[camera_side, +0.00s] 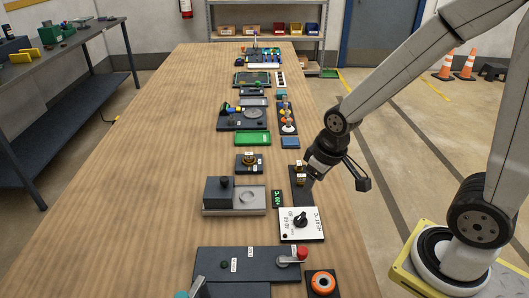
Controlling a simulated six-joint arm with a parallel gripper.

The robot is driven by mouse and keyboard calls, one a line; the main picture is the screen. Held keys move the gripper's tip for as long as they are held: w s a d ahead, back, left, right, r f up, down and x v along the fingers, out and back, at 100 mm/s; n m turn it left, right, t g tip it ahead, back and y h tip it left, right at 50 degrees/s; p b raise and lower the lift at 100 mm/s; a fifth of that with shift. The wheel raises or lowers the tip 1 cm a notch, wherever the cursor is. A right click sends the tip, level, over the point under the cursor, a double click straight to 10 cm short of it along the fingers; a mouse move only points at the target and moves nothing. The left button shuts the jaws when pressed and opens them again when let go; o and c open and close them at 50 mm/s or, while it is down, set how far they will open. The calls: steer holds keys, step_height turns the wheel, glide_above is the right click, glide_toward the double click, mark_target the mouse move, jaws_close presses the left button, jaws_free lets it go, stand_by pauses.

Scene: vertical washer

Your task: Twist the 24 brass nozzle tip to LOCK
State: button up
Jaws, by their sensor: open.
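A small brass-coloured piece (301,170) stands on a narrow dark plate (294,198) near the right side of the wooden table. A small white label sits by it, too small to read. A second brass-coloured piece (249,159) sits on a square black base to its left, also with a small label. I cannot tell which one is the 24 tip or where its LOCK mark is.
A white dial panel (301,225) with a black knob lies in front of the plate. A grey block with a black box (219,190) lies to the left. A dark panel with a red knob (302,253) is nearer. The table's left side is clear.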

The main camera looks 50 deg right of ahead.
steer(key=w+d+f+n+y, duration=0.1)
steer(key=w+d+n, duration=0.1)
steer(key=w, duration=0.6)
steer(key=w+d+n, duration=0.2)
steer(key=w, duration=0.7)
steer(key=n+y, duration=0.2)
steer(key=n, duration=0.3)
glide_toward(249, 153)
steer(key=shift+s+a+f+t, duration=0.15)
steer(key=shift+f+t, duration=0.15)
steer(key=shift+f, duration=0.55)
steer(key=shift+f, duration=0.1)
steer(key=shift+x, duration=3.8)
jaws_close()
steer(key=shift+m, duration=0.4)
